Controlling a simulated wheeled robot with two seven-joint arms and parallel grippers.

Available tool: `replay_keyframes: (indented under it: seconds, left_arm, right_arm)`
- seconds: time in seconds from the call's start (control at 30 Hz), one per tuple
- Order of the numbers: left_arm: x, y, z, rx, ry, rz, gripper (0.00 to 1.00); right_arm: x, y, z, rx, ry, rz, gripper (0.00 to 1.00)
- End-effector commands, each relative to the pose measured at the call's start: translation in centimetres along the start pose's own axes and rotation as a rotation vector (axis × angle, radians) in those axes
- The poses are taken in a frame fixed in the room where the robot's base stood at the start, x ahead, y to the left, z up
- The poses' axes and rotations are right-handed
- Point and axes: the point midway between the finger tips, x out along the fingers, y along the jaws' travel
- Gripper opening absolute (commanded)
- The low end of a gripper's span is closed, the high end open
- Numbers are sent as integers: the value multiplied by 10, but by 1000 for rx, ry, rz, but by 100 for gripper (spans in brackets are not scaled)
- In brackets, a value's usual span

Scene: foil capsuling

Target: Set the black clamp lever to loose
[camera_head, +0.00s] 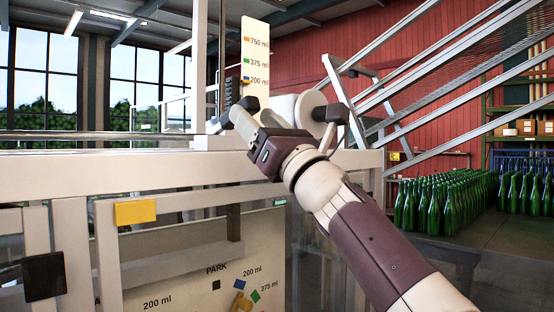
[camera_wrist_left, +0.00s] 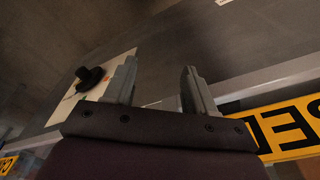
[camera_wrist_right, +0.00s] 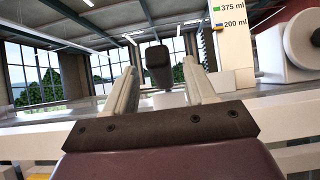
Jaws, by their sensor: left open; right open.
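A black block-shaped handle, which looks like the clamp lever (camera_wrist_right: 158,66), stands upright on a thin stem in the right wrist view. It shows in the gap between the fingers of my right gripper (camera_head: 240,117), beyond their tips or level with them; I cannot tell which. The fingers are apart and show no contact with it. In the head view a dark block (camera_head: 250,103) at the fingertips seems to be the same handle.
A white scale plate (camera_head: 256,50) marked 750, 375 and 200 ml stands behind my right gripper. A white drum (camera_wrist_right: 302,40) is close on its right. A pale machine frame (camera_head: 160,170) runs across the front. Green bottles (camera_head: 445,205) stand at the right.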

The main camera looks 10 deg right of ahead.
Motion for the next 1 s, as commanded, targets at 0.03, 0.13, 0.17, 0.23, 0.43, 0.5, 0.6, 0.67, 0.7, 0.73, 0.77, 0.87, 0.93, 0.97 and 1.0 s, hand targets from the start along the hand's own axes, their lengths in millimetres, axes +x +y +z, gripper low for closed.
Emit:
replay_keyframes:
  seconds: [0.03,0.13,0.17,0.23,0.43,0.5,0.6,0.67,0.7,0.73,0.77,0.87,0.93,0.97,1.0]
  left_arm:
    - [19,0,2,0,0,0,55]
    - [32,0,4,0,0,0,55]
    - [35,0,4,0,0,0,55]
    - [41,0,5,0,0,0,55]
    - [47,0,6,0,0,0,55]
    - [47,0,6,0,0,0,55]
    - [46,0,5,0,0,0,55]
    - [46,0,5,0,0,0,55]
    - [46,0,5,0,0,0,55]
    - [46,0,5,0,0,0,55]
    - [46,0,5,0,0,0,55]
    - [46,0,5,0,0,0,55]
    - [46,0,5,0,0,0,55]
    - [46,0,5,0,0,0,55]
    - [46,0,5,0,0,0,55]
  right_arm:
    - [-19,0,-7,-2,-1,-2,55]
    - [-44,0,-6,-3,-1,-2,55]
    - [-50,0,-6,-3,-1,-2,55]
    - [-64,0,-4,-2,-1,-1,55]
    - [-83,0,-1,-2,-1,0,55]
    - [-84,0,-1,-1,0,0,55]
    - [-84,0,0,-1,0,0,55]
    - [-84,0,0,-1,0,0,55]
    - [-84,0,0,-1,0,0,55]
    - [-84,0,0,-1,0,0,55]
    - [-84,0,0,-1,0,0,55]
    - [-84,0,0,-1,0,0,55]
    - [-84,0,0,-1,0,0,55]
    - [-84,0,0,-1,0,0,55]
    - [-84,0,0,-1,0,0,55]
